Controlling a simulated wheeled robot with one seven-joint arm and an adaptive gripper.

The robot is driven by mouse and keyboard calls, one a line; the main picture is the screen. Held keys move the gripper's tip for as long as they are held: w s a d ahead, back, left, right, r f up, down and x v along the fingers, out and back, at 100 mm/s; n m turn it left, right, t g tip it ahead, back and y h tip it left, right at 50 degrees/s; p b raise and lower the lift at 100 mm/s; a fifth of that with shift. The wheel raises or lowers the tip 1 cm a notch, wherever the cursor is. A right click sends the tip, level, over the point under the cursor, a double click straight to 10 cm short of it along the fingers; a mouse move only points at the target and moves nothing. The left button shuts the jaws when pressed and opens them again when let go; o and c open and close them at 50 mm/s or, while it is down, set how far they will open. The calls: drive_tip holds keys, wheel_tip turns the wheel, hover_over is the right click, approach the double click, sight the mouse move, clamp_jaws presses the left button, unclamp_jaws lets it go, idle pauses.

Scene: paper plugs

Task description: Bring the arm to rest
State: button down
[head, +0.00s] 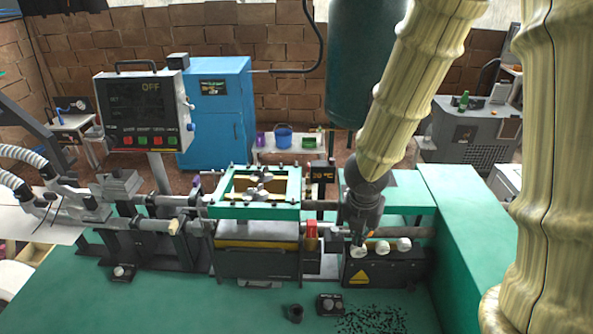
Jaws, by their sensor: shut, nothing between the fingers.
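My gripper (359,240) points down at the end of my arm, right of the middle of the head view. It is dark grey, and its fingers look closed with nothing held. The fingertips are just above or in front of a black control box (385,272) with white round knobs (404,244) and a yellow warning triangle. I cannot tell whether they touch it. My arm, in a pale ribbed sleeve, comes down from the upper right and hides part of the machine behind.
A green-framed machine (300,213) stands left of my gripper, with a red part (311,231) close by. A display panel reading OFF (146,112) is at left. Black bits (370,320) lie on the green table (190,305).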

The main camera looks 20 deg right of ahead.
drive_tip(key=s+a+f+m+g+y, duration=0.1)
drive_tip(key=s+a+f+m, duration=0.3)
drive_tip(key=f, duration=0.3)
drive_tip(key=s+a+f+m+y, duration=0.2)
drive_tip(key=a+f+m, duration=0.2)
drive_tip(key=f+m, duration=0.25)
drive_tip(key=s+a+f+m+g+y, duration=0.1)
drive_tip(key=s+a+f+m, duration=0.25)
drive_tip(key=f, duration=0.45)
drive_tip(key=s+a+f+m+h, duration=0.2)
drive_tip(key=s+f+m, duration=1)
drive_tip(key=f+m, duration=0.1)
wheel_tip(320, 180, down, 13)
drive_tip(key=b, duration=1.2)
drive_tip(key=shift+w+a+r, duration=0.15)
drive_tip(key=shift+w, duration=0.1)
